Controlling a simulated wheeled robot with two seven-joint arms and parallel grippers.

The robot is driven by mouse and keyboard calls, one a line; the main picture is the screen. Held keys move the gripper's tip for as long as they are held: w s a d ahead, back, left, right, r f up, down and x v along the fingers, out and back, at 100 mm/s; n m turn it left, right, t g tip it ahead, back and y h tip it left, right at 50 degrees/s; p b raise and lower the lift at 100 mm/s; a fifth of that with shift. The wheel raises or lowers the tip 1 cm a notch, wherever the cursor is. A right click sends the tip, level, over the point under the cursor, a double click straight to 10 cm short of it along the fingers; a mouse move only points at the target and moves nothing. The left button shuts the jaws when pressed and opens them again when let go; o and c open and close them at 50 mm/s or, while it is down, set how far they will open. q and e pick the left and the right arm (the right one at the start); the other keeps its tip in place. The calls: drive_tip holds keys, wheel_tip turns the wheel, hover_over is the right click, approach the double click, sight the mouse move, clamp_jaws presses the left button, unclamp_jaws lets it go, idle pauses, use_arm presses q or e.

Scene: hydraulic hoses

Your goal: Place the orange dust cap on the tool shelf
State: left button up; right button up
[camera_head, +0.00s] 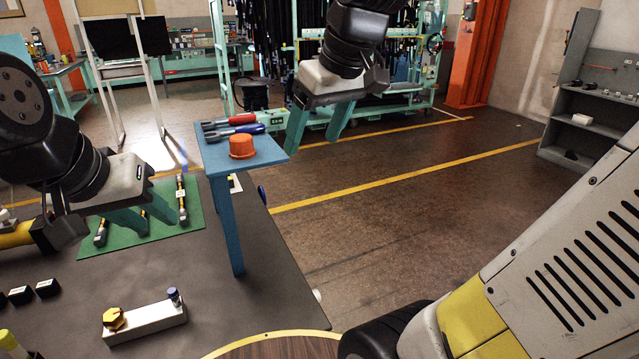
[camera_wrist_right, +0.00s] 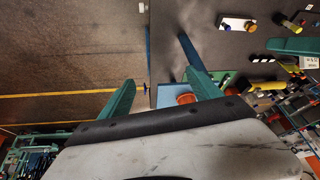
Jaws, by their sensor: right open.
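The orange dust cap (camera_head: 242,146) sits on the near part of the blue tool shelf (camera_head: 268,152), a small raised plate on a post. In the right wrist view the cap (camera_wrist_right: 186,98) shows partly, behind one finger. My right gripper (camera_head: 314,145) is open and empty, just right of the shelf and apart from the cap. Its two spread fingers (camera_wrist_right: 160,92) show in the wrist view.
Red and blue handled tools (camera_head: 230,125) lie on the shelf behind the cap. Hoses with fittings (camera_head: 182,195) lie on the green mat (camera_head: 196,205). A pale block with a yellow fitting (camera_head: 145,322) stands on the dark bench. Open floor lies right of the shelf.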

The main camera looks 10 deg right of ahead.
drive_tip(key=s+d+f+m+t, duration=0.1)
drive_tip(key=s+f+m+t, duration=0.1)
drive_tip(key=s+f+m, duration=0.2)
drive_tip(key=s+f, duration=0.3)
drive_tip(key=shift+d+f+m, duration=0.25)
drive_tip(key=shift+m, duration=0.05)
